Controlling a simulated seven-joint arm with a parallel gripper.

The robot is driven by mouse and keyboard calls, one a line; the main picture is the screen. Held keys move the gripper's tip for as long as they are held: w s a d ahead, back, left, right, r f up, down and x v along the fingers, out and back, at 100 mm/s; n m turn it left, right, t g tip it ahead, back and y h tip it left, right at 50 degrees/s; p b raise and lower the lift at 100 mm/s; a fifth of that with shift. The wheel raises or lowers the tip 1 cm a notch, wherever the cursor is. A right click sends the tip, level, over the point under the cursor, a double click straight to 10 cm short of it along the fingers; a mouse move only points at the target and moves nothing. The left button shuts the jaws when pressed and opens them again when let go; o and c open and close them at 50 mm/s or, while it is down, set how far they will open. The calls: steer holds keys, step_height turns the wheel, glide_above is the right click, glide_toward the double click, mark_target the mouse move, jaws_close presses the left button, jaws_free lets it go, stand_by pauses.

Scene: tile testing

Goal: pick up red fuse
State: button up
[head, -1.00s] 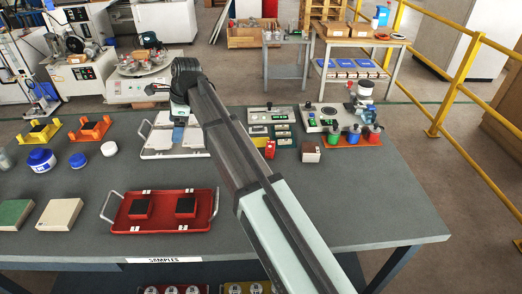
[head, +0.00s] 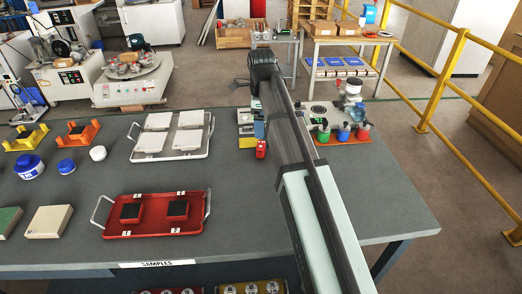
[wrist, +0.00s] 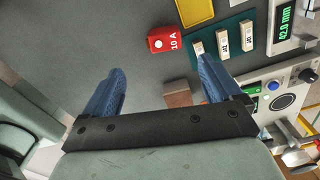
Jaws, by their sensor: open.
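The red fuse (wrist: 163,39), a small red block marked "10 A", lies on the grey bench top in the wrist view. In the head view it shows as a small red block (head: 261,150) just left of my arm. My gripper (wrist: 160,68) is open, with its two blue fingers spread and nothing between them. In the wrist view the fuse appears beyond the fingertips, roughly in line with the gap and nearer the right finger. In the head view my arm hides most of the gripper.
A green board with pale blocks (wrist: 223,40), a yellow piece (wrist: 194,11) and a meter with a green display (wrist: 288,25) are close by. A brown block (wrist: 181,93) lies near the right finger. The white tray (head: 139,157) and red tray (head: 122,233) stand left.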

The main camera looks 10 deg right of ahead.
glide_above(261, 145)
steer(key=f, duration=0.5)
steer(key=shift+s+f, duration=0.2)
steer(key=shift+w+f, duration=0.15)
steer(key=shift+f, duration=1.25)
steer(key=shift+w+f, duration=0.15)
steer(key=shift+f, duration=1.25)
steer(key=c, duration=1.1)
